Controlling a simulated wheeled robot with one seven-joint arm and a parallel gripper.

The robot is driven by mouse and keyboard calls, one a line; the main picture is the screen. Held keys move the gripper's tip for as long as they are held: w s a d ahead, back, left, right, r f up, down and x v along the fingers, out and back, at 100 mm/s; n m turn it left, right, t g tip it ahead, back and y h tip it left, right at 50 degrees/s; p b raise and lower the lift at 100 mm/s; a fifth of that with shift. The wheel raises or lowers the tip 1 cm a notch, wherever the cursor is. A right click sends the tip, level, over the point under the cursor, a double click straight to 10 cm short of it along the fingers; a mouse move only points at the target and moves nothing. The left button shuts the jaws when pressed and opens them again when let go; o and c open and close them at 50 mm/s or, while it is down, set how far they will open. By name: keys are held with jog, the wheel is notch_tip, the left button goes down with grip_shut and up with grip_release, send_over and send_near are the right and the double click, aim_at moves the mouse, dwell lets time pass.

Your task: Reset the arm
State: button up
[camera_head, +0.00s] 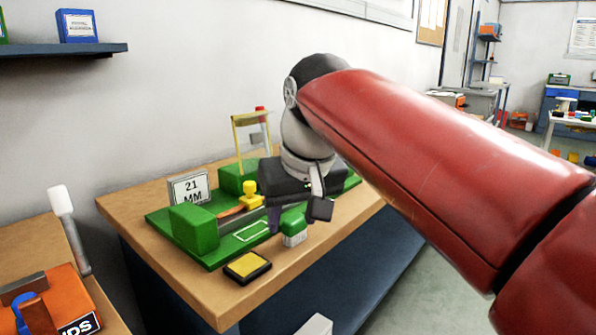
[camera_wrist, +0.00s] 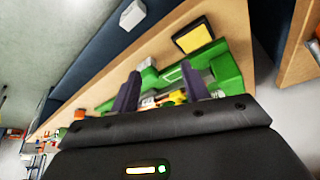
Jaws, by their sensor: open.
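My gripper (camera_head: 294,211) is over the front right of a green fixture board (camera_head: 215,257) on the wooden table. In the wrist view its two dark fingers (camera_wrist: 161,92) are apart, with green parts of the fixture between and beyond them. In the head view a green block with a white lower part (camera_head: 294,228) sits close to the fingers; I cannot tell whether they touch. Nothing is clearly held. My red arm reaches in from the right and hides part of the table's right side.
A black-rimmed yellow pad (camera_head: 247,267) lies near the table's front edge. An orange fixture (camera_head: 52,300) stands at the lower left. A wall shelf (camera_head: 60,51) is at upper left.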

jog(key=s+d+f+m+h, duration=0.1)
jog(key=s+d+f+m, duration=0.1)
jog(key=s+d+f, duration=0.5)
jog(key=s+d+f+m+t, duration=0.1)
jog(key=s+d+f+m, duration=0.1)
jog(key=s+d+f, duration=0.5)
notch_tip(320, 180, down, 6)
jog(key=shift+s+d+f+m+h, duration=0.2)
jog(key=shift+s+d+m+h, duration=0.15)
jog(key=shift+d, duration=0.65)
